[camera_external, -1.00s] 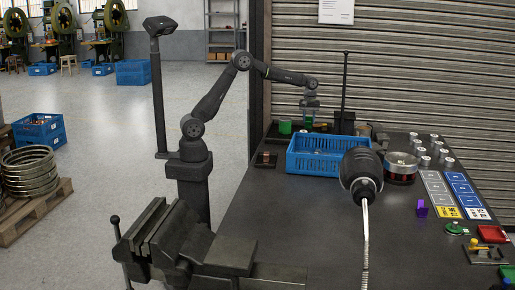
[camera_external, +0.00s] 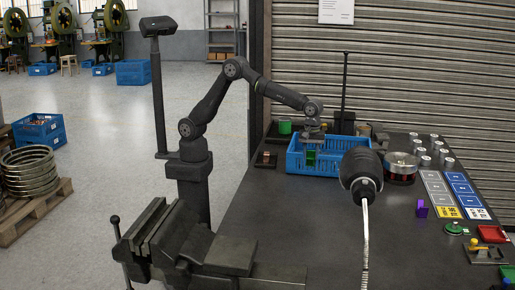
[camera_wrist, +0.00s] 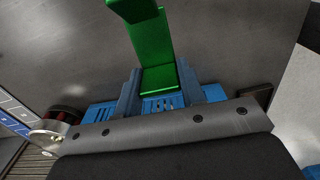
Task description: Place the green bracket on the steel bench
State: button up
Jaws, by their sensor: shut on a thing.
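The green bracket (camera_external: 311,157) is an angled piece, held between my gripper's fingers (camera_external: 311,146). In the wrist view the bracket (camera_wrist: 150,45) sticks out past the fingertips (camera_wrist: 160,85), against the grey bench top. My gripper is shut on it. The steel bench (camera_external: 290,225) is dark grey, with a wide bare top.
A round metal-topped part (camera_external: 402,166) stands right of the crate. A purple bracket (camera_external: 422,209) stands farther right. A vise (camera_external: 190,245) is at the front left.

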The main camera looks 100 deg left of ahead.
jog(key=s+d, duration=0.8)
jog(key=d, duration=0.5)
jog(key=s+d, duration=0.8)
jog(key=d, duration=0.5)
jog(key=s+d, duration=1.1)
jog(key=s, duration=0.4)
send_over(252, 234)
notch_tip(252, 234, down, 13)
jog(key=shift+r, duration=0.2)
jog(key=shift+f, duration=2)
jog(key=o, duration=1)
jog(key=shift+f, duration=0.15)
